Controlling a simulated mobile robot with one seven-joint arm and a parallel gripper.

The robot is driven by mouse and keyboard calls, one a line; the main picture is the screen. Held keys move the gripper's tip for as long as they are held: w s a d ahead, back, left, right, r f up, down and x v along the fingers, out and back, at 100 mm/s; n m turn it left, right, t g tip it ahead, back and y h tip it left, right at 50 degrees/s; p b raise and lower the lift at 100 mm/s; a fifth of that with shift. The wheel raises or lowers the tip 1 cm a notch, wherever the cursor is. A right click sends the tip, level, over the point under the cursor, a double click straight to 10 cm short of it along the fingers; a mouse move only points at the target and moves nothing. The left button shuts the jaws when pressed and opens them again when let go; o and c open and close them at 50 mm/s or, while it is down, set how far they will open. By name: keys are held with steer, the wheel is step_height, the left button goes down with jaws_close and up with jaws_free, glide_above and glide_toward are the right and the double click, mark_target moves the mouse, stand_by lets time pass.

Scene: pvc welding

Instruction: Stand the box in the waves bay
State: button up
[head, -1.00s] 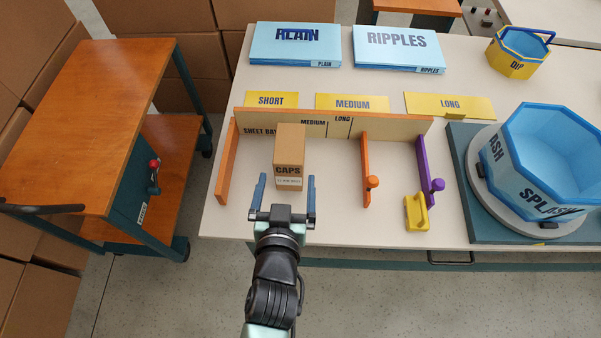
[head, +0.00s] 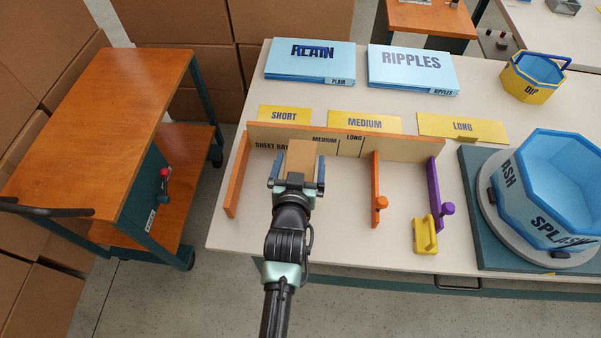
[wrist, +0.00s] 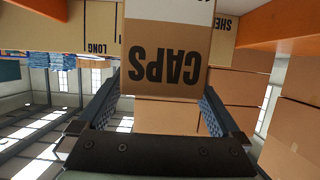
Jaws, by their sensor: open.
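The brown cardboard box (head: 303,156) stands on the table inside the sheet bay fence, against or close to its back board. Its CAPS face fills the middle of the wrist view (wrist: 165,65), upside down there. My gripper (head: 297,170) is open, with one blue-padded finger on each side of the box. In the wrist view the gripper (wrist: 160,108) shows gaps beside the box; I cannot make out contact. My gripper hides the lower front of the box in the head view. I see no label reading waves; the stacked blue sheets read PLAIN (head: 310,62) and RIPPLES (head: 412,70).
An orange side wall (head: 237,178), an orange divider (head: 376,185) and a purple divider (head: 434,190) stand along the back board (head: 400,147). A yellow block (head: 425,236) sits near them. The blue SPLASH tub (head: 560,190) is at right. A wooden cart (head: 100,130) stands left.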

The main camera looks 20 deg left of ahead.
steer(key=shift+w+a+f, duration=0.1)
steer(key=shift+w+f, duration=0.1)
steer(key=shift+w, duration=0.2)
steer(key=shift+r, duration=0.1)
jaws_close()
